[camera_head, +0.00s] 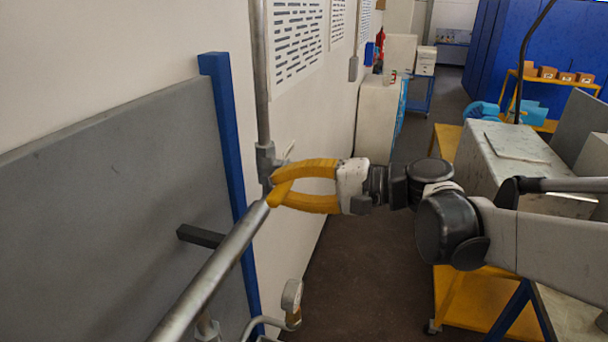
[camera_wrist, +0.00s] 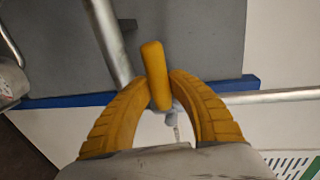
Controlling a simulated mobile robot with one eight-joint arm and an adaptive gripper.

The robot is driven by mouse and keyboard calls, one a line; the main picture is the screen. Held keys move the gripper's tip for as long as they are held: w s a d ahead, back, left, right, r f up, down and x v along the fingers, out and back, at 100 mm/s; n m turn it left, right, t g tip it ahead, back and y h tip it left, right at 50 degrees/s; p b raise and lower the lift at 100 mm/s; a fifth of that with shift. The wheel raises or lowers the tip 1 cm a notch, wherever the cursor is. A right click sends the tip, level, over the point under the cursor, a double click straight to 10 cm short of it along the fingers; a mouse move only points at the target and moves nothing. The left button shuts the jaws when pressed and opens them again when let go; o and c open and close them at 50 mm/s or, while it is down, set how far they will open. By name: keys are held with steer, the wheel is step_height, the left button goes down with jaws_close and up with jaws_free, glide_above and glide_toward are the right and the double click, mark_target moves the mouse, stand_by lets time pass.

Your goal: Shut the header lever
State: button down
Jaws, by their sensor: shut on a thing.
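The header lever (camera_wrist: 154,72) is a yellow handle between my fingertips in the wrist view. It points up the picture, roughly in line with the sloping grey header pipe (camera_wrist: 108,40) beside it. My gripper (camera_wrist: 160,84) has yellow curved fingers and is shut on the lever, one finger on each side. In the head view my gripper (camera_head: 275,188) reaches left to the grey valve (camera_head: 266,160), where the vertical pipe (camera_head: 258,75) meets the header pipe (camera_head: 215,266). There the yellow lever blends with my fingertips and is hard to separate from them.
A grey panel (camera_head: 110,190) with a blue post (camera_head: 228,130) stands left of the pipes. Yellow-framed benches (camera_head: 460,300) stand at the right. The floor (camera_head: 350,280) between wall and benches is clear.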

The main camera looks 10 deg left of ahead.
steer(key=shift+r, duration=0.1)
steer(key=c, duration=1.2)
jaws_free()
steer(key=shift+d, duration=0.1)
steer(key=v, duration=1.2)
